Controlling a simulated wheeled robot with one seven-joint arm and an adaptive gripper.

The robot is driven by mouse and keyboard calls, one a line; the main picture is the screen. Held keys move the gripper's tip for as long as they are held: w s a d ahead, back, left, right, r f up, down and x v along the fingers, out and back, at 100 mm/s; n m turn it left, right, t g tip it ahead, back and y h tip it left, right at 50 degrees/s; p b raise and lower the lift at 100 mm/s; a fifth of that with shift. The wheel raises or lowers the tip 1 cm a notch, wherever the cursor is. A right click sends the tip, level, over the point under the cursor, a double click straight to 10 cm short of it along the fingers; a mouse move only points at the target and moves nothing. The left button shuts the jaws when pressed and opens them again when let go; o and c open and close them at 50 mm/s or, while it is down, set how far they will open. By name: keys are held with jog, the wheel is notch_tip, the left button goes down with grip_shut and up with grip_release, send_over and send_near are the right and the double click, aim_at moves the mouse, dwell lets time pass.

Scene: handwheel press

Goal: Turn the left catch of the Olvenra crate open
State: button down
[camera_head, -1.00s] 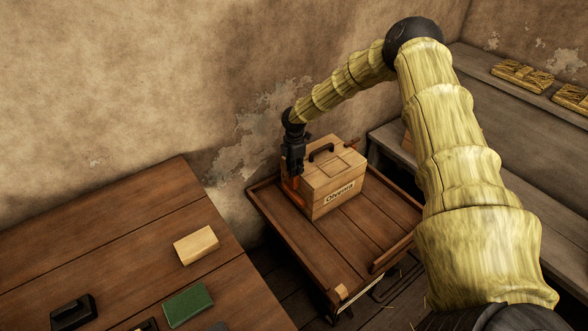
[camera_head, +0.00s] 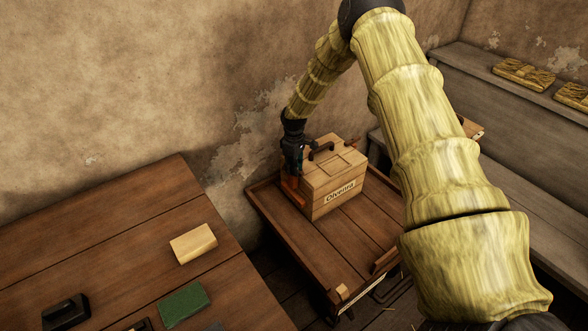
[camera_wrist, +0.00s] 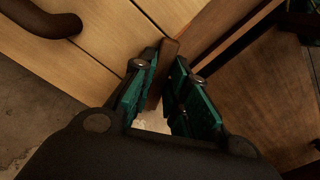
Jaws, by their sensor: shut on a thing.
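The Olvenra crate (camera_head: 334,183) is a pale wooden box with a name label and a dark handle (camera_head: 321,150) on its lid. It stands on a low brown wooden cart. My gripper (camera_head: 291,170) is at the crate's left end, pointing down. In the wrist view, my gripper (camera_wrist: 163,65) has its teal-lined fingers on either side of a brown bar, the left catch (camera_wrist: 168,52), and is shut on it. The catch stands beside the crate's pale boards; its lower part is hidden between the fingers. An orange-red part (camera_head: 291,189) shows below my gripper.
The cart (camera_head: 280,212) has raised edges and bare boards in front of the crate. A brown table (camera_head: 110,255) at left holds a pale block (camera_head: 193,243), a green block (camera_head: 183,304) and dark items. A grey stepped bench (camera_head: 500,110) stands at right; the wall is close behind.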

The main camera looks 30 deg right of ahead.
jog(key=m, duration=0.5)
jog(key=shift+b, duration=0.35)
jog(key=shift+m, duration=0.3)
jog(key=c, duration=1.4)
grip_release()
jog(key=shift+a, duration=0.1)
notch_tip(320, 180, up, 12)
